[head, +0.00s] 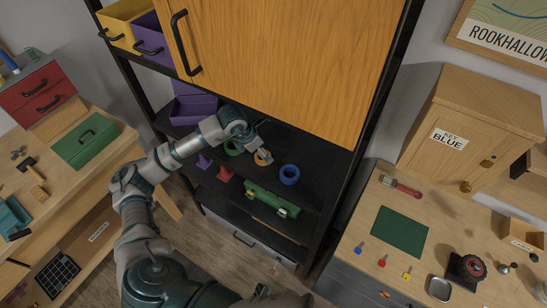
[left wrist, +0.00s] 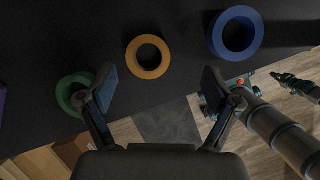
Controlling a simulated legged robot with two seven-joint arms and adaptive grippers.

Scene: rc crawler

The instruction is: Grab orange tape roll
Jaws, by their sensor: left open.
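The orange tape roll (left wrist: 148,74) lies flat on a black shelf, and in the head view the orange roll (head: 260,160) is partly hidden by my left gripper. My left gripper (head: 257,146) reaches in over the shelf from the left. In the left wrist view my left gripper (left wrist: 160,88) is open and empty. The orange roll shows ahead of its fingertips, between them and nearer the left one, apart from both. My right gripper cannot be made out clearly; parts of my arms show at the right of the left wrist view.
A blue roll (left wrist: 215,38) lies right of the orange one. A green roll (left wrist: 64,92) lies left, partly behind the left finger. A wooden cabinet door (head: 290,60) hangs above the shelf. A lower shelf holds a green object (head: 270,198). A workbench (head: 350,250) stands at right.

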